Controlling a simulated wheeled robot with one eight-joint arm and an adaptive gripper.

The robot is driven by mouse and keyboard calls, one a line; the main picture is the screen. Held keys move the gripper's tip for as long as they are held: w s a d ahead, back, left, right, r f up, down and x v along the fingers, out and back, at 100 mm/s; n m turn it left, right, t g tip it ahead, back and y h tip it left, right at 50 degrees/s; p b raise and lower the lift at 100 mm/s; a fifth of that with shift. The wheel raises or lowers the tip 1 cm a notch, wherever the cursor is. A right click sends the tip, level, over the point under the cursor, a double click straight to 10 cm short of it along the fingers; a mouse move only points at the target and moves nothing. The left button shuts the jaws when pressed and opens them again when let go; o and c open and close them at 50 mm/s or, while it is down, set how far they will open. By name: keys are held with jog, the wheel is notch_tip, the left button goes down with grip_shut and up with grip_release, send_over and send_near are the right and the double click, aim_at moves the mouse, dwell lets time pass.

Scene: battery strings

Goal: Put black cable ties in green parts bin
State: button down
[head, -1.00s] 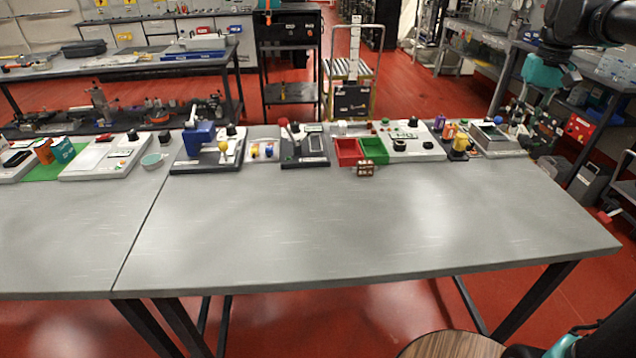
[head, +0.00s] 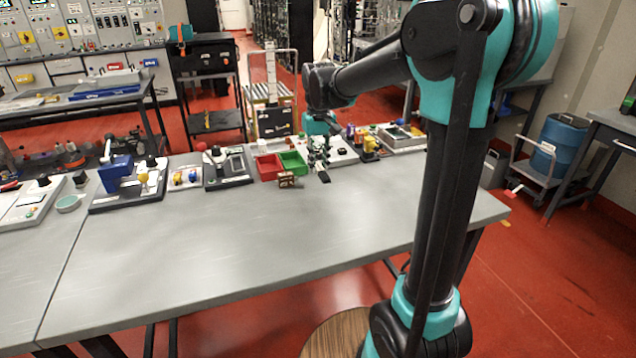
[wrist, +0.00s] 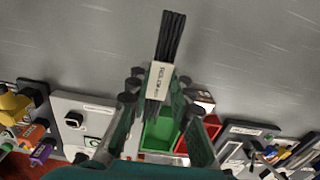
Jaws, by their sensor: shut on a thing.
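My gripper (wrist: 160,92) is shut on a bundle of black cable ties (wrist: 172,45) with a pale printed label around it. In the head view my gripper (head: 319,155) is above the bench, just right of the bins, and the dark ties (head: 323,177) hang below it. The green parts bin (head: 293,162) stands on the bench, joined to or touching a red bin (head: 267,167) on its left. In the wrist view the green bin (wrist: 161,133) shows between my fingers, beyond the ties, and looks empty. Its edges are partly hidden by the fingers.
A small brown box (head: 286,180) stands just in front of the bins. A white panel device (head: 343,152) is behind and right of my gripper. A dark meter unit (head: 228,168) stands left of the red bin. The front of the bench (head: 230,250) is clear.

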aim_at(320, 191)
jog(key=shift+d+f, duration=0.15)
jog(key=shift+f, duration=3.25)
jog(key=c, duration=1.4)
grip_release()
jog(key=shift+f, duration=0.1)
jog(key=shift+o, duration=0.2)
